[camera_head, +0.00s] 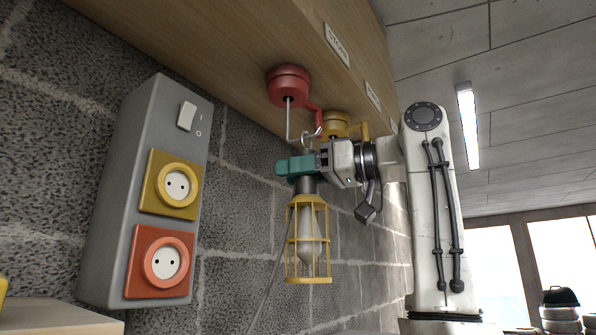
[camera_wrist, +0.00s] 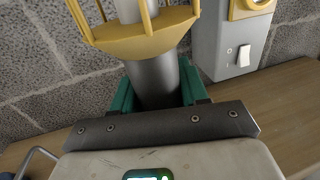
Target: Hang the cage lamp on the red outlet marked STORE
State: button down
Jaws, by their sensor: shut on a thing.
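The cage lamp (camera_head: 308,240) has a yellow wire cage around a pale bulb and a grey neck, and hangs upright, cage down. My gripper (camera_head: 297,167) has its green fingers shut on the neck; the wrist view also shows the cage lamp's yellow collar (camera_wrist: 140,40) and my gripper (camera_wrist: 153,92) around the neck. The red outlet (camera_head: 288,85) is fixed under the wooden board beside the STORE label (camera_head: 337,44). A metal rod and a red arm reach down from it. The lamp's metal hook (camera_head: 308,138) is close to the red arm's end; I cannot tell whether they touch.
A yellow outlet (camera_head: 336,124) sits just behind the red one, near my wrist. A grey box (camera_head: 120,220) with a switch, a yellow socket and a red socket is on the block wall at left. A thin cable (camera_head: 268,285) trails below the lamp.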

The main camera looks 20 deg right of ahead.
jog(key=shift+f, duration=0.15)
jog(key=c, duration=0.5)
grip_release()
jog(key=b+v, duration=0.3)
jog(key=v, duration=0.7)
jog(key=shift+s+d, duration=0.25)
